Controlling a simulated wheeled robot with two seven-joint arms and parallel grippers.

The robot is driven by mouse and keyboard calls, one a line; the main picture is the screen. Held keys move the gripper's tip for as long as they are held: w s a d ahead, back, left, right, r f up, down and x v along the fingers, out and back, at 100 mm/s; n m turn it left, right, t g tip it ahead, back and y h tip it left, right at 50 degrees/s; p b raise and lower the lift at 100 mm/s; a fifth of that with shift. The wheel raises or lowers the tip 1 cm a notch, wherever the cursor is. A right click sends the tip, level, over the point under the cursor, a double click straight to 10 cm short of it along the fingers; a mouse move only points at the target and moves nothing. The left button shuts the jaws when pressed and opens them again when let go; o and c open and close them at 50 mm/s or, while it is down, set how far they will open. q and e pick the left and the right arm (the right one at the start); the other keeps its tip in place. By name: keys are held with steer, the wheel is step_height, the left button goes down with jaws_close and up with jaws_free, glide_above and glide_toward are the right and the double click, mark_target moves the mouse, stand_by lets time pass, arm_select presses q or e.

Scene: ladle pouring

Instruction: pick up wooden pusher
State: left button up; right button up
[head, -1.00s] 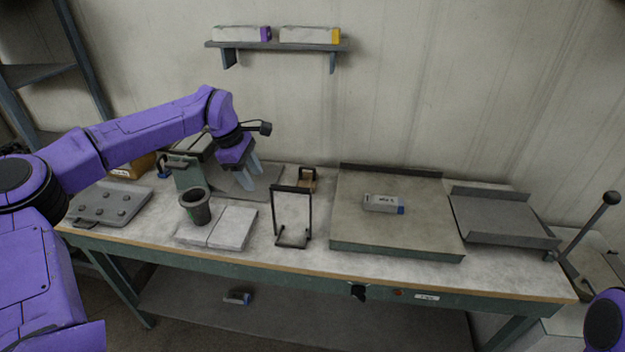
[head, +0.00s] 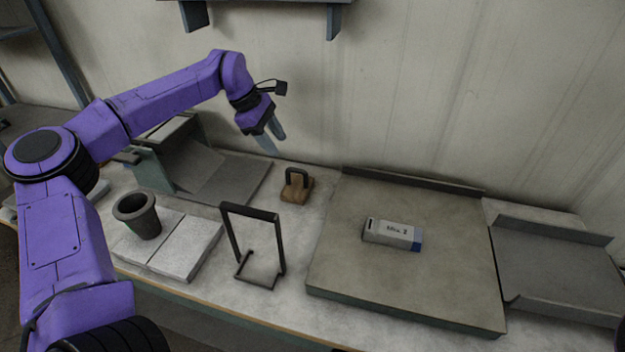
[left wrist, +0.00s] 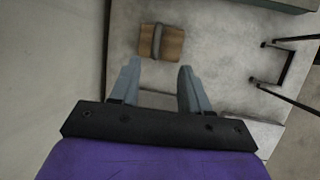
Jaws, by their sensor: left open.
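The wooden pusher (head: 297,187) is a small brown wooden block with a dark handle on top. It stands on the workbench near the wall, between the grey chute and the raised tray. In the left wrist view the wooden pusher (left wrist: 161,42) lies ahead of the fingertips, near the top middle. My left gripper (head: 275,140) is open and empty, above the bench and up and left of the pusher in the head view. Its two grey fingers (left wrist: 158,75) show apart in the left wrist view, not touching the pusher. My right gripper is not in view.
A black wire stand (head: 251,243) stands in front of the pusher. A dark crucible (head: 138,214) sits on pale slabs (head: 187,245) at left. A large tray (head: 440,215) holds a box labelled Mix 2 (head: 392,233). A grey chute (head: 215,172) is at the back left.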

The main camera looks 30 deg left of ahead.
mark_target(293, 169)
arm_select(q)
steer(key=p+x, duration=0.1)
steer(key=x, duration=0.2)
steer(key=p+x, duration=0.1)
steer(key=x, duration=0.2)
steer(key=p+x, duration=0.1)
steer(key=x, duration=0.2)
steer(key=shift+w+f, duration=0.15)
steer(key=shift+w, duration=0.3)
steer(key=shift+f, duration=0.3)
steer(key=shift+s, duration=0.1)
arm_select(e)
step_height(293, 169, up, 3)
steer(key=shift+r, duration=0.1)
arm_select(q)
jaws_close()
